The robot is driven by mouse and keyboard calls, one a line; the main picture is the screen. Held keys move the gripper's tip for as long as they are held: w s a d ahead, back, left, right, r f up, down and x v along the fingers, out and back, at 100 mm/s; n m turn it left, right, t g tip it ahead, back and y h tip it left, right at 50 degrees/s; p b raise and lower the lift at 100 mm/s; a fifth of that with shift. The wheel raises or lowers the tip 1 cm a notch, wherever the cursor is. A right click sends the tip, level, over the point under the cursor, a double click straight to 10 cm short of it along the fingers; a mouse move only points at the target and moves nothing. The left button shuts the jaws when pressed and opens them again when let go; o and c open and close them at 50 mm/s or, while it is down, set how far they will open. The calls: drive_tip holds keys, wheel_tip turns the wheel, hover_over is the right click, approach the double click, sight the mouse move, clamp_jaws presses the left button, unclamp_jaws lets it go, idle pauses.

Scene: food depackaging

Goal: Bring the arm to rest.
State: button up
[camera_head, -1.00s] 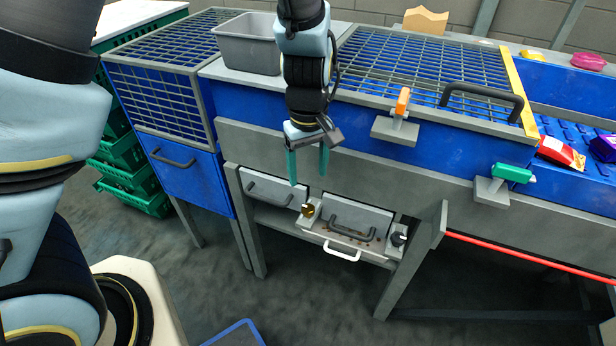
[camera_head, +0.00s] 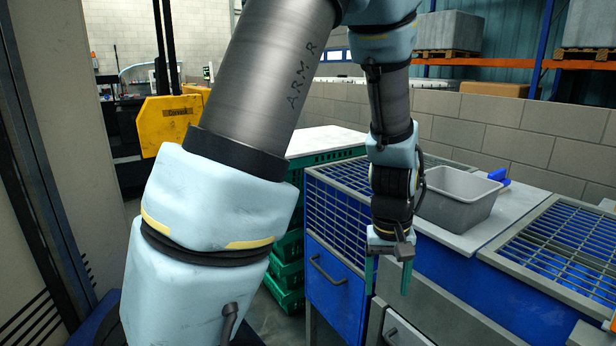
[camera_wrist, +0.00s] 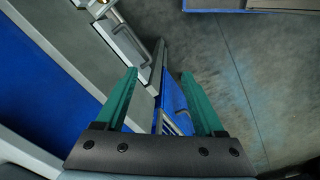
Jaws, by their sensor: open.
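My gripper (camera_head: 389,277) hangs from my arm in the head view, pointing down in front of the blue and grey machine's front side. Its two green fingers are apart with nothing between them. In the wrist view my gripper (camera_wrist: 160,88) also shows open and empty, with the machine's side and the dark floor beyond the fingers.
A grey bin (camera_head: 458,197) stands on the white top right of my arm. A blue drawer front (camera_head: 333,284) lies left of the fingers, below a wire-mesh cage (camera_head: 338,213). Green crates (camera_head: 287,272) are stacked further left. Grey floor (camera_wrist: 225,60) is clear in the wrist view.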

drive_tip(key=w+a+r, duration=0.1)
drive_tip(key=a+r, duration=0.2)
drive_tip(key=a, duration=0.8)
drive_tip(key=w+a+r+t+p, duration=0.1)
drive_tip(key=a+r, duration=0.3)
drive_tip(key=a, duration=0.7)
drive_tip(key=shift+a, duration=0.2)
drive_tip(key=shift+r, duration=0.1)
idle(0.6)
